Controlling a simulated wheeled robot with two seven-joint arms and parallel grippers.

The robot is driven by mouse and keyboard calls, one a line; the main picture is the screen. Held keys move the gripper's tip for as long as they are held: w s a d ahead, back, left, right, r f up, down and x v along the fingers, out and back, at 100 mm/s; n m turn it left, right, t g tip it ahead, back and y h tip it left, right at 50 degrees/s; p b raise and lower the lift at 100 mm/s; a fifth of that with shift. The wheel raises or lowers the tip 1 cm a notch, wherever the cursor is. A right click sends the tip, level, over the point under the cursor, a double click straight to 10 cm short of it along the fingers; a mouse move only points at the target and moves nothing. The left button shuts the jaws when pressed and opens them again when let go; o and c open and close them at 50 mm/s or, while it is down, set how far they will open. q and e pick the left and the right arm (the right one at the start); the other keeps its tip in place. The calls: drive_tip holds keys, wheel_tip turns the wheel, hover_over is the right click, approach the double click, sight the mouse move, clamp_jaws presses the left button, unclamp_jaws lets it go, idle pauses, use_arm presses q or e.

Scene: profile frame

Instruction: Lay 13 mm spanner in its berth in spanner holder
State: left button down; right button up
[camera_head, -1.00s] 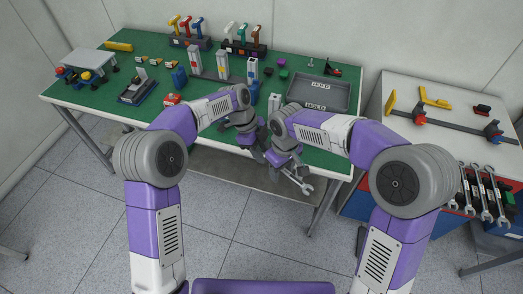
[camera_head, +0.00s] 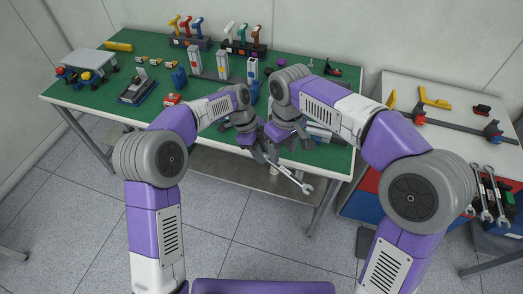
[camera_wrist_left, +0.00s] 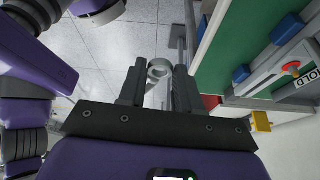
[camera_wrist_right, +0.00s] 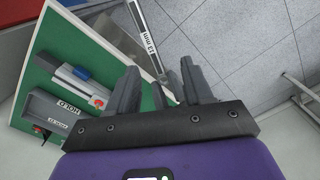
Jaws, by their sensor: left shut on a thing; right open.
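The 13 mm spanner (camera_head: 290,178) is a silver wrench held in the air off the table's front edge, open end pointing down and right. My left gripper (camera_head: 261,157) is shut on its upper end; a ring end (camera_wrist_left: 158,72) shows between its fingers in the left wrist view. The "13 mm" label (camera_wrist_right: 148,40) shows in the right wrist view. My right gripper (camera_head: 279,148) is open, close above the spanner and beside the left gripper; its fingers (camera_wrist_right: 158,90) look empty. The spanner holder (camera_head: 509,200) is at the far right with several spanners; its berths are partly hidden by my right arm.
The green table (camera_head: 115,105) holds coloured-handled tools, blocks and fixtures. A grey HOLD tray (camera_wrist_right: 48,110) lies on it, mostly hidden in the head view. A side bench (camera_head: 455,95) with a dark rail stands right. Open floor lies in front.

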drive_tip(key=s+a+f+m+g+y, duration=0.1)
drive_tip(key=s+f+g, duration=0.1)
drive_tip(key=s+f, duration=0.45)
drive_tip(key=s+a+f+m+g+y, duration=0.15)
drive_tip(key=s+f, duration=0.25)
drive_tip(key=f, duration=0.6)
drive_tip(key=s+a+f+m+g+y, duration=0.1)
drive_tip(key=s+f+g, duration=0.1)
drive_tip(key=s+f, duration=0.5)
drive_tip(key=d+f+m+t, duration=0.6)
drive_tip(key=d+f, duration=0.3)
drive_tip(key=f, duration=0.5)
drive_tip(key=shift+m, duration=0.65)
